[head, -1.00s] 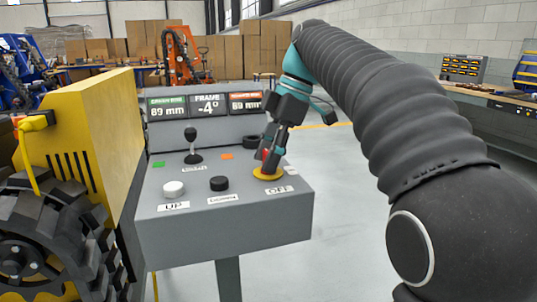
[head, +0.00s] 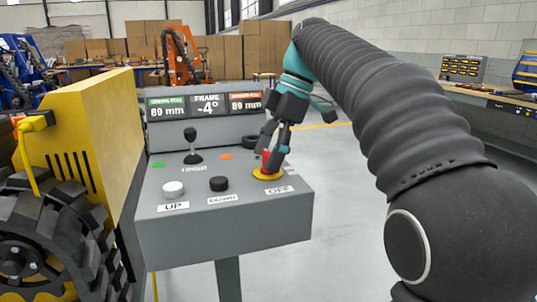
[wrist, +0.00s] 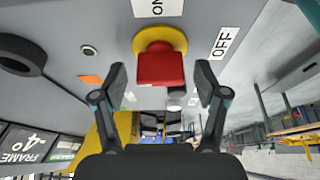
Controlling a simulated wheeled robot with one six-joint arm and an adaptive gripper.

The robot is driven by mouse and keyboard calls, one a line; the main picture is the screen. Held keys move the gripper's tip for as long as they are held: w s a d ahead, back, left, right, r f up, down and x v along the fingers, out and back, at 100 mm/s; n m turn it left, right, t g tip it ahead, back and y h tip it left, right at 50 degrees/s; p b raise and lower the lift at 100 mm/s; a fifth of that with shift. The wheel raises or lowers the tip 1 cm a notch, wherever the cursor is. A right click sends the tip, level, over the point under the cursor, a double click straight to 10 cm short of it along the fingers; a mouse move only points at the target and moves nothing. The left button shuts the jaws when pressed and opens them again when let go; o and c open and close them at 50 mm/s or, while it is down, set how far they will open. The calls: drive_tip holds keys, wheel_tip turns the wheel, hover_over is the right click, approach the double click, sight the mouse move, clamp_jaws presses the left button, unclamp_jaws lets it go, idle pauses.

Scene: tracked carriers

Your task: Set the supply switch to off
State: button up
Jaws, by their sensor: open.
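The supply switch is a red handle (wrist: 160,66) on a round yellow base, at the right end of the grey console (head: 230,232). In the head view the red handle (head: 265,156) shows partly behind my fingers. In the wrist view an ON label (wrist: 158,7) lies by the yellow base, and an OFF label (wrist: 224,42) lies to its right. My gripper (head: 272,160) is open, with its fingers on either side of the red handle; the wrist view shows the open fingers (wrist: 160,88) with gaps to it.
The console also has a white button (head: 174,188), a black button (head: 219,183) and a black joystick (head: 191,146). Display panels (head: 208,105) stand behind, reading 89 mm, -4° and 89 mm. A yellow tracked machine (head: 95,130) stands at the left. Floor right of the console is clear.

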drive_tip(key=shift+w+d+r, duration=0.1)
drive_tip(key=shift+d+r, duration=0.05)
drive_tip(key=shift+r, duration=0.2)
drive_tip(key=w+d, duration=0.3)
drive_tip(key=d, duration=0.8)
drive_tip(key=shift+d, duration=0.3)
drive_tip(key=shift+w, duration=0.1)
